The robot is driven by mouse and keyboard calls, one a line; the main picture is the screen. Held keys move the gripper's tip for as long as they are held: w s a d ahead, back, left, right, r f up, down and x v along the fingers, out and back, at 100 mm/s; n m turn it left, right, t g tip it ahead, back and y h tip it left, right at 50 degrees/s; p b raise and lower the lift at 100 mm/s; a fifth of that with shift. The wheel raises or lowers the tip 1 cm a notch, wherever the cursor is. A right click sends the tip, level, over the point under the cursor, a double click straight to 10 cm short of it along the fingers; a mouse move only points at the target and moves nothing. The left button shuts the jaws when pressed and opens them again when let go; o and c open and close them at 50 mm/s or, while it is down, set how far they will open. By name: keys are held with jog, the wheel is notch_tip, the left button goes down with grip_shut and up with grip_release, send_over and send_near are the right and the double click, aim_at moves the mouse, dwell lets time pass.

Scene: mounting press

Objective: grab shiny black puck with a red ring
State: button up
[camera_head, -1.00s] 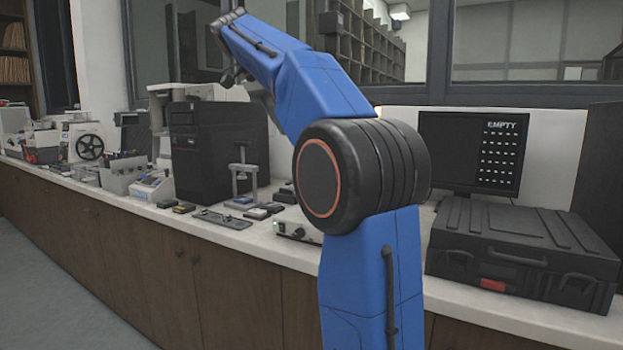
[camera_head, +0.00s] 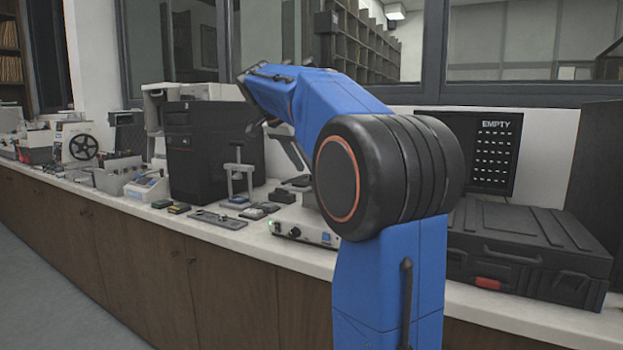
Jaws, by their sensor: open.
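I cannot make out a shiny black puck with a red ring on the counter. The large black disc with an orange-red ring in the foreground is a joint of my own arm. Several small dark pieces lie near the small press stand (camera_head: 239,172), among them a black block (camera_head: 282,196), but they are too small to tell apart. My gripper (camera_head: 291,152) shows only in part, behind the blue forearm and above the counter. It is open and looks empty, apart from the pieces below.
The long white counter (camera_head: 110,204) holds a black tower case (camera_head: 196,150), a control box with knobs (camera_head: 298,232), a flat dark plate (camera_head: 218,219) and a monitor reading EMPTY (camera_head: 495,150). A large black case (camera_head: 530,250) fills the right. My arm hides the counter's middle.

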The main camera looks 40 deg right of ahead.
jog(key=shift+x, duration=1)
jog(key=c, duration=1.1)
jog(key=shift+c, duration=0.2)
